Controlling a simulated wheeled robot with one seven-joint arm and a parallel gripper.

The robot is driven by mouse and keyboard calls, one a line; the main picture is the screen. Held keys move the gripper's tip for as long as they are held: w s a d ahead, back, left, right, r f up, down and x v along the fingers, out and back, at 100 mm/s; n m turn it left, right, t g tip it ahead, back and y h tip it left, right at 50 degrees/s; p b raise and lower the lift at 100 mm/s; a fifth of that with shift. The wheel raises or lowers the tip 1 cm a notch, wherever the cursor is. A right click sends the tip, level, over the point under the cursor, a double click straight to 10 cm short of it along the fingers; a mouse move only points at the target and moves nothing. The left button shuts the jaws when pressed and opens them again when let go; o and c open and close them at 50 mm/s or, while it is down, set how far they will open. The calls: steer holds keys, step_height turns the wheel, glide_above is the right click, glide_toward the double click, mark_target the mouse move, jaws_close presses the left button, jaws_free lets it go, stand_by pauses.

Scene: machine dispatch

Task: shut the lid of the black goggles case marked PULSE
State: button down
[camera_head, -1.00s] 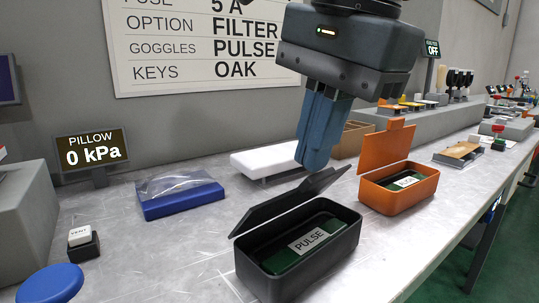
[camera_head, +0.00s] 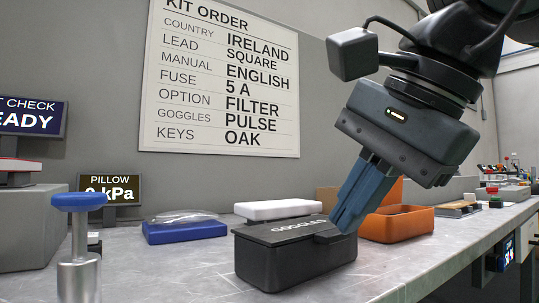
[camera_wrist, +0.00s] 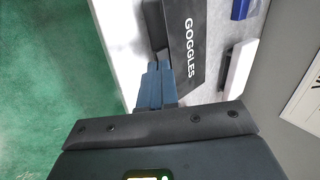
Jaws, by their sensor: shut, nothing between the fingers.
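The black goggles case (camera_head: 290,262) stands on the bench in the head view. Its lid (camera_head: 285,230), marked GOGGLES, lies down flat over the box, and the PULSE label inside is hidden. The lid also shows in the wrist view (camera_wrist: 186,50). My gripper (camera_head: 343,222) is shut and empty. Its blue fingertips are at the right end of the lid, touching or very close to it; I cannot tell which. The wrist view shows the fingers (camera_wrist: 155,82) beside the lid's edge.
An orange case (camera_head: 398,226) stands just right of my fingers, partly hidden by them. A white block (camera_head: 278,209) and a blue tray with clear film (camera_head: 186,232) lie behind the case. A blue-topped post (camera_head: 78,203) stands at the front left. The bench is clear in front.

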steer(key=shift+s+d+f+b, duration=0.1)
steer(key=shift+f+b, duration=0.2)
steer(key=shift+f, duration=0.2)
steer(key=shift+f, duration=0.1)
stand_by(0.4)
